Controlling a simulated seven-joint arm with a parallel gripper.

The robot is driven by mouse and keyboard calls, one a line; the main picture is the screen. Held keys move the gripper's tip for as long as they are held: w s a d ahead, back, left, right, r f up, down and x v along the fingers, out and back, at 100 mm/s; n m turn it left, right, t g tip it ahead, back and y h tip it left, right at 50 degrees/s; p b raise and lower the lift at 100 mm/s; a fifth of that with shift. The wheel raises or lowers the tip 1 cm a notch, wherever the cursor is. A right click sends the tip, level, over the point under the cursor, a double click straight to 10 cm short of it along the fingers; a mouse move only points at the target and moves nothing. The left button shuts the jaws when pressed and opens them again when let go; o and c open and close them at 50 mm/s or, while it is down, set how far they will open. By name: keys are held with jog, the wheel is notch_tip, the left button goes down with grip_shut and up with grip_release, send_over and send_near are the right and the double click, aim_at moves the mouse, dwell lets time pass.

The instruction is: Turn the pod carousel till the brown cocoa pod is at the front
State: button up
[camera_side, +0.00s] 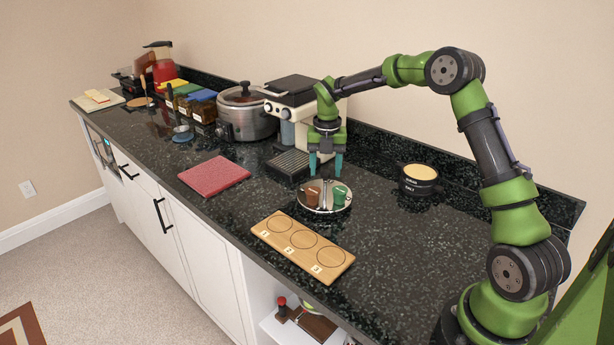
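The pod carousel (325,208) is a round, light-coloured dish on the dark counter, with a raised divider across it. A brown pod (311,195) stands on its left part and a green pod (339,195) on its right part. My gripper (325,170) points down above the carousel, its two teal fingers apart with nothing visible between them. The fingertips are close over the divider; I cannot tell whether they touch it. Any pods behind the divider or fingers are hidden.
A wooden board (302,246) with numbered circles lies in front of the carousel. A red mat (214,172) lies to the left, a dark round container (419,182) to the right. A coffee machine (290,105) and a steel pot (245,112) stand behind.

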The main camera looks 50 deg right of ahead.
notch_tip(320, 180, up, 17)
dwell(0.7)
jog(key=shift+f, duration=0.1)
